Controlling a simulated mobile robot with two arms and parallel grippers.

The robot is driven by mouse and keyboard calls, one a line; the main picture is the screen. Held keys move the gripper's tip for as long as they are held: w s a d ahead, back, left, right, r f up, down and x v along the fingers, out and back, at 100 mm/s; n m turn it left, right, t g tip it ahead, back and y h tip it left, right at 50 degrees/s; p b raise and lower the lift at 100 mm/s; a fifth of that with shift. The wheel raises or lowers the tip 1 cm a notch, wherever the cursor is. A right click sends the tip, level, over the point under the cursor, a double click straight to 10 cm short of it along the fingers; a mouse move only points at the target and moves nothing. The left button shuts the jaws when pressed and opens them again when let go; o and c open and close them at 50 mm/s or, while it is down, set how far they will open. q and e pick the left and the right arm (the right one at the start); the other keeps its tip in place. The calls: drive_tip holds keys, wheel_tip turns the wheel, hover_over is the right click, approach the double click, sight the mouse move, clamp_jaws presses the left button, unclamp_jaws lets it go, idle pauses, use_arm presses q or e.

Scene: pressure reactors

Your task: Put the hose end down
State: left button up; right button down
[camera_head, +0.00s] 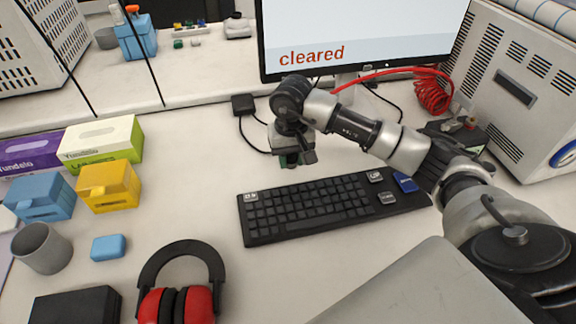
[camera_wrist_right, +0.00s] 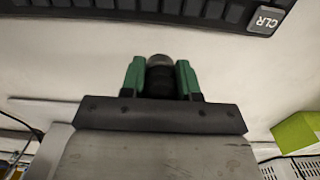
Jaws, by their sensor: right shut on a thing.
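My right gripper (camera_head: 290,160) hangs above the white bench, just beyond the left end of the black keyboard (camera_head: 325,205). In the right wrist view its green fingers (camera_wrist_right: 160,78) are shut on the hose end (camera_wrist_right: 160,62), a short dark cylinder with a greyish tip. In the head view the gripper and wrist hide the hose end. A red hose (camera_head: 434,97), coiled at the right, runs left below the monitor and passes out of sight at my right arm. My left gripper is not in view.
The monitor (camera_head: 365,35) reads "cleared". Blue (camera_head: 40,197) and yellow (camera_head: 108,187) boxes, a grey cup (camera_head: 42,248) and red ear defenders (camera_head: 180,290) stand at the left. A small black box with a cable (camera_head: 243,104) lies behind the gripper.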

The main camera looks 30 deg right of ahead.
sight(288, 178)
drive_tip(key=shift+w+a+f, duration=0.15)
drive_tip(key=shift+w+a, duration=0.1)
drive_tip(key=shift+a, duration=0.05)
drive_tip(key=shift+f, duration=0.3)
drive_tip(key=shift+f+p, duration=0.45)
drive_tip(key=shift+f, duration=1.3)
drive_tip(key=shift+f, duration=0.1)
drive_tip(key=c, duration=0.8)
unclamp_jaws()
